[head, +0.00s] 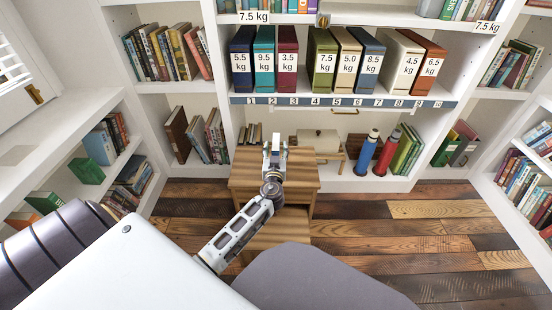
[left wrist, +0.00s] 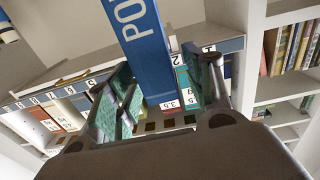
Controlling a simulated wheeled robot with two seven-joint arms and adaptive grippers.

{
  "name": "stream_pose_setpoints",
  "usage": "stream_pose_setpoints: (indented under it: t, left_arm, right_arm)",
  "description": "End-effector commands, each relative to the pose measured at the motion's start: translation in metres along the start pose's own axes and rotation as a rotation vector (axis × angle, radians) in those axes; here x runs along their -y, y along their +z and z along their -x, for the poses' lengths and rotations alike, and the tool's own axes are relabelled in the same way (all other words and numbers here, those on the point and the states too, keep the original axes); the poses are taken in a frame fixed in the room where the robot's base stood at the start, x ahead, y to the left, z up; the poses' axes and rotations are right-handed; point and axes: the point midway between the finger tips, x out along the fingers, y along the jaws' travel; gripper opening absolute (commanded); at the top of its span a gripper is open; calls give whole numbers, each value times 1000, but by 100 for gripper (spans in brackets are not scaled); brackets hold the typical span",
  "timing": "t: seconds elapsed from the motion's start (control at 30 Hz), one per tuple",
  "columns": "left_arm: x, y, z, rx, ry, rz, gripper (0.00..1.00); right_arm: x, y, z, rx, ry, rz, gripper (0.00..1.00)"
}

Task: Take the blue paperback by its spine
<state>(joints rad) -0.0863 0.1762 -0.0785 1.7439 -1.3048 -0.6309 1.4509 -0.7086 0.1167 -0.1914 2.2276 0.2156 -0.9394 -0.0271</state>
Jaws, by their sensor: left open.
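In the left wrist view, a blue upright face with white letters beginning "PO" (left wrist: 146,45), which looks like the blue paperback's spine, stands between my left gripper's fingers. In the head view I cannot make it out at the gripper. My left gripper (head: 275,149) is open in front of the shelf unit, above a wooden stool. In the left wrist view its fingers (left wrist: 160,100) with green pads lie on either side of the blue face, with a gap to the right pad. Whether the left pad touches it is unclear. My right gripper is not in view.
Books with weight labels, such as a teal one (head: 264,58) and a maroon one (head: 287,58), stand on the numbered shelf (head: 340,100) behind the gripper. The wooden stool (head: 300,172) is below. Blue (head: 366,153) and red (head: 387,153) bottles stand right. Floor at right is clear.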

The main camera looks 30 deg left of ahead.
Motion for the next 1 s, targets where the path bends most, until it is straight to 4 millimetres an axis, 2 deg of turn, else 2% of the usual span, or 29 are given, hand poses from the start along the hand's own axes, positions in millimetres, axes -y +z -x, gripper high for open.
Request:
stream_pose_setpoints:
  t: [0.3,0.83,0.87,1.0]
  left_arm:
    - [1,1,-24,0,0,-1,52]
    - [1,1,-27,1,0,-1,52]
    - [1,1,-26,1,0,-1,50]
    - [1,1,-26,1,0,-1,32]
  right_arm:
    - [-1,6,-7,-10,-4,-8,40]
    - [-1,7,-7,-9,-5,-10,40]
    - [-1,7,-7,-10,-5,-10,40]
    - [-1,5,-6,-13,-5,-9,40]
